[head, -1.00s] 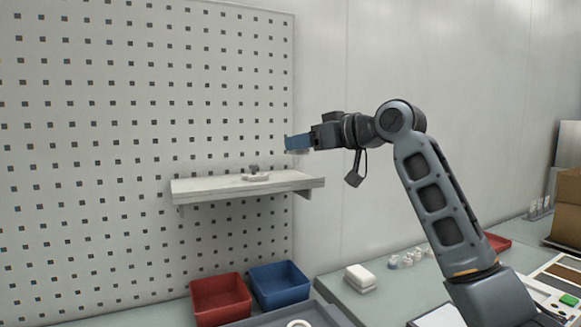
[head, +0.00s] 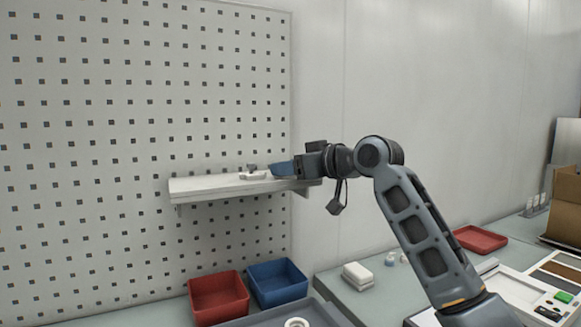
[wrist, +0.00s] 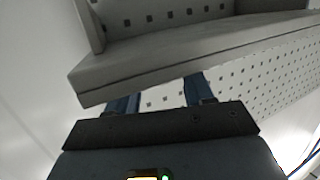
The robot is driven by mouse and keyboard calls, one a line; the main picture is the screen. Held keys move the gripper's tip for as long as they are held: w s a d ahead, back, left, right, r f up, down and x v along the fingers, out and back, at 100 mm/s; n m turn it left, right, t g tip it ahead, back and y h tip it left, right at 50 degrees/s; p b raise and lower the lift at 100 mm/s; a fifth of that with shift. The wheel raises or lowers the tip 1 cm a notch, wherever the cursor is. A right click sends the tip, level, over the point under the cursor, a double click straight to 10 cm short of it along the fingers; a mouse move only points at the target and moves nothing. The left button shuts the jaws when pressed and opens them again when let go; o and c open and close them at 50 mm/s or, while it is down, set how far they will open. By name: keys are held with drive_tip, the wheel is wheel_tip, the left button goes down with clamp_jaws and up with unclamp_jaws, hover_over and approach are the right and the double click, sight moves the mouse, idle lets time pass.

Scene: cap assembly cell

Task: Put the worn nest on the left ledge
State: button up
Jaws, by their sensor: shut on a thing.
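The ledge (head: 205,190) is a pale shelf fixed to the perforated wall panel. My gripper (head: 282,168) is at the ledge's right end, its blue fingers low, close to the top surface. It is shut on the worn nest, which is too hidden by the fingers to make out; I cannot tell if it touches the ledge. In the wrist view the ledge (wrist: 180,62) crosses in front of the blue fingers (wrist: 160,95) and hides their tips and the held thing.
A small pale piece with a grey knob (head: 252,175) sits on the ledge, just left of my fingers. A red bin (head: 218,296) and a blue bin (head: 277,285) stand below. The ledge's left part is clear. A white block (head: 358,276) lies on the bench.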

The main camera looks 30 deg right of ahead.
drive_tip(key=o, duration=1.1)
